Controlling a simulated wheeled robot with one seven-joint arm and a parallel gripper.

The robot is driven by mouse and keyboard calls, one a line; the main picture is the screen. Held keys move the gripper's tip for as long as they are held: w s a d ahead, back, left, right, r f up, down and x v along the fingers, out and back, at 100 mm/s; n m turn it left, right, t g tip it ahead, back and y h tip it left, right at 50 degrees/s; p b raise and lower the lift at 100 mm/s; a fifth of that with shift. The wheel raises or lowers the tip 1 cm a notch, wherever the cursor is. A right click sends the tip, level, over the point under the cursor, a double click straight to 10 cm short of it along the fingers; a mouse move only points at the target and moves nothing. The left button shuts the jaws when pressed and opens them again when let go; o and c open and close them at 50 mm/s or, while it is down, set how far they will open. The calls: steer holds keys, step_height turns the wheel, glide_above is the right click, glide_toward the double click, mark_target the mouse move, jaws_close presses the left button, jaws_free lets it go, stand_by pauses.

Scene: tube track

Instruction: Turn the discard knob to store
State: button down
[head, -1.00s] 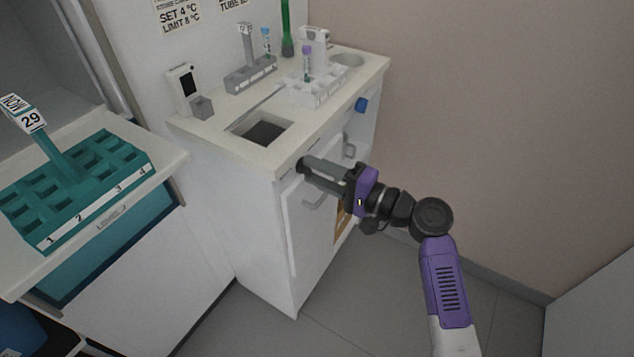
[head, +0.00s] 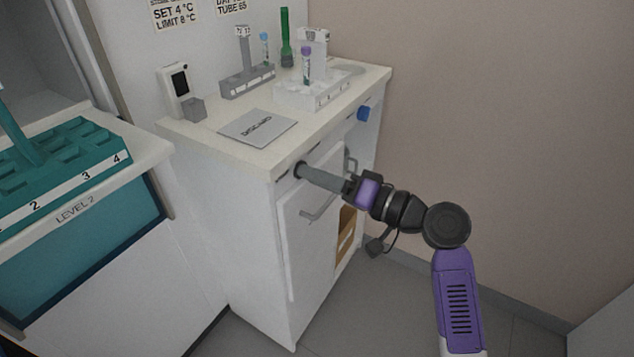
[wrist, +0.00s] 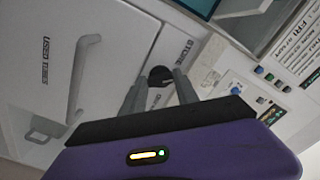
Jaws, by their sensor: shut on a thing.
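The discard knob (head: 299,169) is a dark round knob on the front of the white cabinet, just under the counter edge. In the wrist view the knob (wrist: 160,76) sits between my two grey fingers, below a label reading STORE. My gripper (head: 307,173) reaches in from the right and is shut on the knob; it also shows in the wrist view (wrist: 161,82). My fingers partly hide the knob in the head view. A grey plate marked DISCARD (head: 258,126) lies flat in the counter top and covers the opening.
A cabinet door with a bar handle (head: 318,211) is below my gripper. A blue knob (head: 364,114) is farther right on the same front. A white rack (head: 312,92) and a grey rack (head: 247,82) stand on the counter. A teal rack (head: 65,160) is at left.

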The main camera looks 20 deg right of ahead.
steer(key=shift+f, duration=0.1)
stand_by(0.3)
steer(key=c, duration=0.9)
jaws_free()
steer(key=shift+p+v, duration=0.35)
steer(key=shift+v, duration=3.6)
